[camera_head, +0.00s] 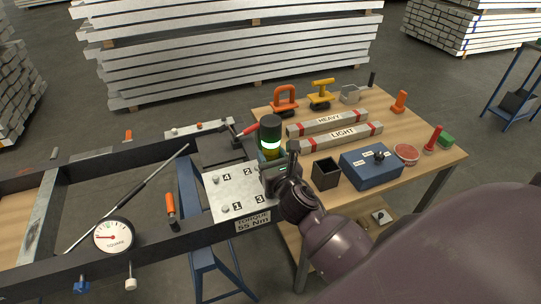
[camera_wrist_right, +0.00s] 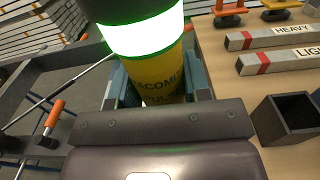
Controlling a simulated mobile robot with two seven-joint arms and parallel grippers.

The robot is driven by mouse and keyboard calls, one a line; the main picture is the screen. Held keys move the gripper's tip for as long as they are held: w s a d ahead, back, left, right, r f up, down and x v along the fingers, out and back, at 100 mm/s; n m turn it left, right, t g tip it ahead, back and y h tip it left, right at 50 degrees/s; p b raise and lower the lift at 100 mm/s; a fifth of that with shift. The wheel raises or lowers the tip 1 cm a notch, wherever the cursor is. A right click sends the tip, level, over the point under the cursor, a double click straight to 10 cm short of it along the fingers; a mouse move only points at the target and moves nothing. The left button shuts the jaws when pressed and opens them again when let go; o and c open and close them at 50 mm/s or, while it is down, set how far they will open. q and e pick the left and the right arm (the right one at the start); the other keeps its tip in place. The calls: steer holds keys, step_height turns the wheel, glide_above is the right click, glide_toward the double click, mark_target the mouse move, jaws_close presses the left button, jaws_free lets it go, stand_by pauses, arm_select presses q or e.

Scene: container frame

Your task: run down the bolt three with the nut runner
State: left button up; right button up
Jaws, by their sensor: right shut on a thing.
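The nut runner (camera_head: 270,132) is an upright cylinder with a dark top, a glowing green-white band and a yellow body; it also shows large in the right wrist view (camera_wrist_right: 150,70). My right gripper (camera_head: 272,166) is shut on its yellow body, one finger on each side. The white plate (camera_head: 236,197) carries bolts by the numbers 1 to 4 and a "TORQUE 55 Nm" label on the frame below it. The runner is over the plate's right edge, near numbers 2 and 3. Its lower end is hidden, so contact with a bolt cannot be told. My left gripper is out of view.
The dark frame (camera_head: 60,279) holds a round gauge (camera_head: 113,236), an orange-handled tool (camera_head: 171,208) and a long thin rod. The wooden table (camera_head: 437,160) at right bears "HEAVY" and "LIGHT" bars, a black open box (camera_head: 325,174) and a blue case (camera_head: 371,168).

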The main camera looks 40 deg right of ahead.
stand_by(0.3)
steer(key=shift+f+b, duration=0.3)
steer(key=shift+f, duration=0.15)
steer(key=shift+s+f, duration=0.1)
steer(key=shift+f, duration=0.05)
stand_by(0.9)
steer(key=shift+p, duration=0.45)
stand_by(0.3)
